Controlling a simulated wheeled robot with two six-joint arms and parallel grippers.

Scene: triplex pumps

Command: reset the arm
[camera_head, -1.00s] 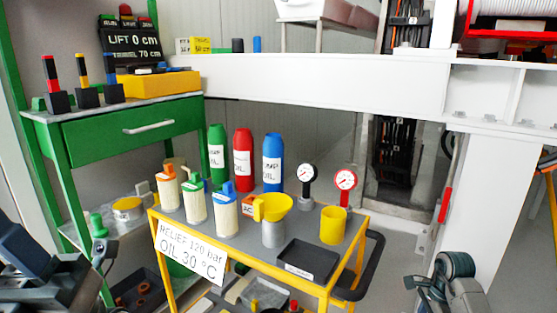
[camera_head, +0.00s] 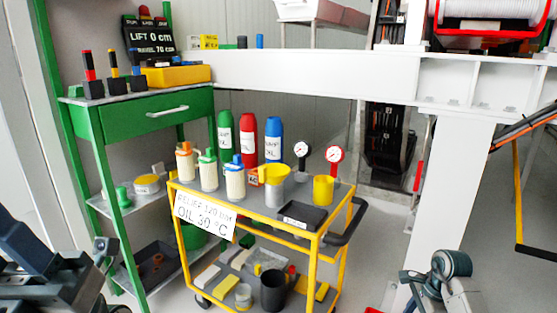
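My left gripper (camera_head: 104,252) is at the lower left edge, in front of the green bench, with nothing seen in it; its finger gap is not clear. My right gripper (camera_head: 420,285) is at the lower right, to the right of the yellow cart (camera_head: 326,262), apart from it. It looks empty, but its finger gap is too small to judge. Both arms are folded low at the picture's bottom corners, and neither touches the cart or the bench.
The cart holds green, red and blue bottles (camera_head: 246,139), several pump-top containers (camera_head: 209,172), a yellow funnel (camera_head: 248,172), two gauges (camera_head: 335,155) and a black tray (camera_head: 301,215). A green bench (camera_head: 150,118) stands left. A white beam (camera_head: 300,76) crosses behind. Floor right of the cart is clear.

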